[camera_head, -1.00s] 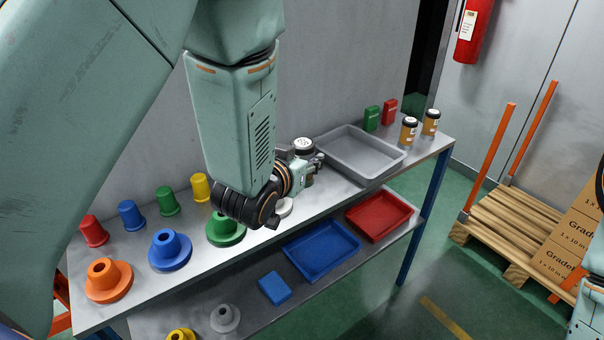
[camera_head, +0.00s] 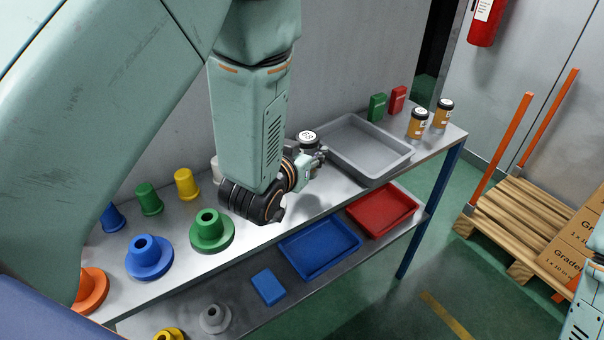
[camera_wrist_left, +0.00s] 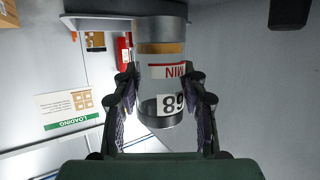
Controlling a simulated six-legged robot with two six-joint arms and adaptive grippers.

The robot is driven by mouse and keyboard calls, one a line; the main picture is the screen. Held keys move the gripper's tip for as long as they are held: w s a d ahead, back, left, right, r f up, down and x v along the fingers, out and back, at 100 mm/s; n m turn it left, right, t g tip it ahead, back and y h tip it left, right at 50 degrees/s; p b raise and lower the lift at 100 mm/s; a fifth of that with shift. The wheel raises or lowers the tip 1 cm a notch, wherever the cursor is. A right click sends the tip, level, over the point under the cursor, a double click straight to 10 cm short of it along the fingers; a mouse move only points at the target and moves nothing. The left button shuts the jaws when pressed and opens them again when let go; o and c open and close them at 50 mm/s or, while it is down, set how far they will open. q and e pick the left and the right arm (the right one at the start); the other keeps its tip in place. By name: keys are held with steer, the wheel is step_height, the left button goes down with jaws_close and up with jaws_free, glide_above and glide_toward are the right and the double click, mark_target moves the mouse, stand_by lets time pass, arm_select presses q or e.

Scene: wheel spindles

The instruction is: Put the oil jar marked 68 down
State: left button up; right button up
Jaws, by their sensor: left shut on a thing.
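The oil jar marked 68 (camera_head: 307,137) shows its pale round top in the camera_head view, just left of the grey tray. My left gripper (camera_head: 318,155) is shut on it, above the upper shelf. In the left wrist view the jar (camera_wrist_left: 161,72) sits between the fingers of my left gripper (camera_wrist_left: 164,88). Its label reads 68 and MIN, inverted in that picture, and an amber band shows. The fingers hide part of its sides, and I cannot tell whether its base touches the shelf. My right gripper is not in view.
The grey tray (camera_head: 345,165) is on the upper shelf (camera_head: 175,287), with two amber jars (camera_head: 418,124) (camera_head: 442,114) beyond it. Green (camera_head: 211,231) and blue (camera_head: 149,257) flanged spindles stand nearer. Blue (camera_head: 320,272) and red (camera_head: 376,233) trays are on the lower shelf.

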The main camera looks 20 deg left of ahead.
arm_select(q)
steer(key=shift+s+d+f, duration=0.1)
steer(key=shift+d+f, duration=0.1)
steer(key=shift+f, duration=0.3)
steer(key=shift+d+f, duration=0.2)
steer(key=shift+f, duration=0.3)
steer(key=f, duration=0.1)
steer(key=a+f, duration=0.1)
steer(key=f, duration=0.1)
steer(key=shift+a+f+b, duration=0.15)
steer(key=shift+f+b, duration=0.1)
steer(key=shift+b, duration=0.15)
steer(key=shift+f, duration=0.3)
steer(key=shift+d+r, duration=0.1)
steer(key=shift+d, duration=0.4)
steer(key=shift+a+f, duration=0.25)
steer(key=shift+a, duration=0.05)
steer(key=o, duration=0.9)
steer(key=shift+a, duration=0.1)
steer(key=o, duration=0.3)
steer(key=shift+d, duration=0.3)
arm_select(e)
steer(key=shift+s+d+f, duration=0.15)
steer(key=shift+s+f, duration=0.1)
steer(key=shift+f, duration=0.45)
arm_select(q)
steer(key=shift+a, duration=0.15)
